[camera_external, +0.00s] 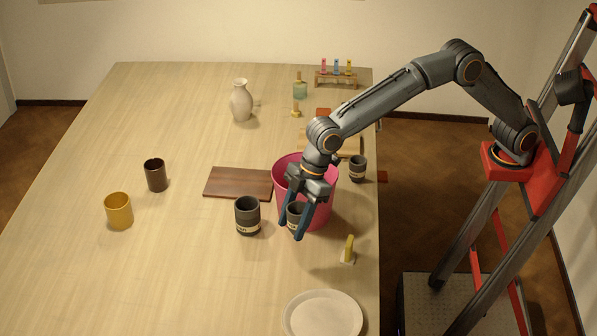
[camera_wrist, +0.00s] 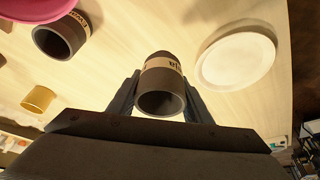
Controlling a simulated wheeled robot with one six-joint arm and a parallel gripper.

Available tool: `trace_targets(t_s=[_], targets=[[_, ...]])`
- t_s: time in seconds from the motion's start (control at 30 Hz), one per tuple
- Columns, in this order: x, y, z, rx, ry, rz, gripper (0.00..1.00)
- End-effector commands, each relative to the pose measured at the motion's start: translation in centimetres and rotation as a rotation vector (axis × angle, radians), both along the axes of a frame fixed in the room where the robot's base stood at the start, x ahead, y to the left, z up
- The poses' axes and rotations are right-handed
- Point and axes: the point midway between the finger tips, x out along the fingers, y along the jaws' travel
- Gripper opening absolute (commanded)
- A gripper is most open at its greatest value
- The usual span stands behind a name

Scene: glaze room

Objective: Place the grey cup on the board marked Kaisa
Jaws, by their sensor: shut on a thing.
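My gripper (camera_external: 291,230) is shut on a grey cup (camera_external: 296,215) with a pale label band, in front of the pink bin. In the wrist view the held cup (camera_wrist: 161,80) sits between the two fingers, its open mouth towards the camera; its label is only partly readable. Whether its base touches the table is unclear. A second grey cup (camera_external: 247,217) with a label stands just left of it. A third grey cup (camera_external: 357,169) stands right of the bin. A dark brown board (camera_external: 238,183) lies left of the bin; I can read no name on it.
The pink bin (camera_external: 320,209) stands beside the gripper. A light board (camera_external: 347,143) lies behind the arm. A yellow-handled tool (camera_external: 348,248) and a white plate (camera_external: 322,318) are near the right edge. Yellow (camera_external: 119,211) and brown (camera_external: 156,175) cups stand left. The front-left table is clear.

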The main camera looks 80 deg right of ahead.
Motion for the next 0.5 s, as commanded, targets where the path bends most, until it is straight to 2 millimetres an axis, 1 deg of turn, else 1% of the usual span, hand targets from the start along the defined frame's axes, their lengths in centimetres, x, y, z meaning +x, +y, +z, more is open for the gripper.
trace_targets(t_s=[0.03,0.1,0.2,0.3,0.4,0.5], targets=[[0.1,0.1,1.8,0.004,-0.006,0.001,0.19],[0.1,0.0,3.6,0.002,-0.004,0.001,0.19],[0.1,0.0,6.2,0.002,-0.005,-0.001,0.19],[0.1,0.0,8.3,0.001,-0.003,0.000,0.19],[0.1,0.0,10.2,0.002,-0.004,0.000,0.19],[0.7,-2.0,10.1,0.000,0.000,-0.024,0.19]])
